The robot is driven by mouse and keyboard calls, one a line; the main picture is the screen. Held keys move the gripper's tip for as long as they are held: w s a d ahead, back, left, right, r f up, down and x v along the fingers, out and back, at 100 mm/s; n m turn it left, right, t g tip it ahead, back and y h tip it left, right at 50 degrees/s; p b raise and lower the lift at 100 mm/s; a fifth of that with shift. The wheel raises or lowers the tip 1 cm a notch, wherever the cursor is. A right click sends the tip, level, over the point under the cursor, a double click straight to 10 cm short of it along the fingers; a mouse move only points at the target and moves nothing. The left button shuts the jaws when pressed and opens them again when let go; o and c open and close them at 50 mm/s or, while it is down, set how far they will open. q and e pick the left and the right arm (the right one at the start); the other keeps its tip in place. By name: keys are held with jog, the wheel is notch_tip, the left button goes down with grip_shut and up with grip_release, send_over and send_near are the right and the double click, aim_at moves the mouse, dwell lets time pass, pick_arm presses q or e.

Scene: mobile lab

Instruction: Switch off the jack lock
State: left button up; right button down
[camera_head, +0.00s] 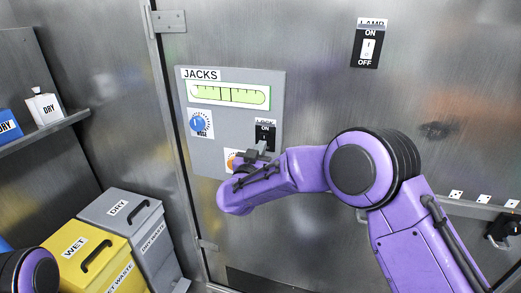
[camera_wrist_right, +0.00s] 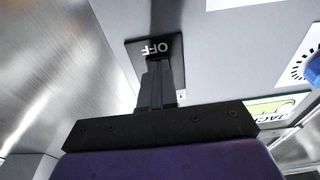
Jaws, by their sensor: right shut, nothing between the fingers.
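The jack lock switch (camera_head: 265,134) is a small black plate marked ON at its top, on the right of the grey JACKS panel (camera_head: 278,88). Its label above is mostly too small to read. My right gripper (camera_head: 262,147) is shut and empty, with its fingertips at the lower part of this switch. In the right wrist view the shut fingers (camera_wrist_right: 158,80) point at the black switch plate (camera_wrist_right: 137,50), right by the word OFF. The fingers hide the switch's rocker, so its position cannot be told. Whether they touch it is unclear. My left gripper is out of view.
The panel also carries a green level gauge (camera_head: 228,95), a blue dial (camera_head: 198,124) and an orange dial (camera_head: 231,158) partly behind my gripper. A lamp switch (camera_head: 367,48) is at the upper right. Yellow (camera_head: 90,255) and grey (camera_head: 120,209) waste bins stand lower left.

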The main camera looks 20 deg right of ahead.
jog(key=b+v, duration=0.2)
jog(key=v, duration=1.2)
jog(key=shift+a+b, duration=0.15)
jog(key=shift+b, duration=0.15)
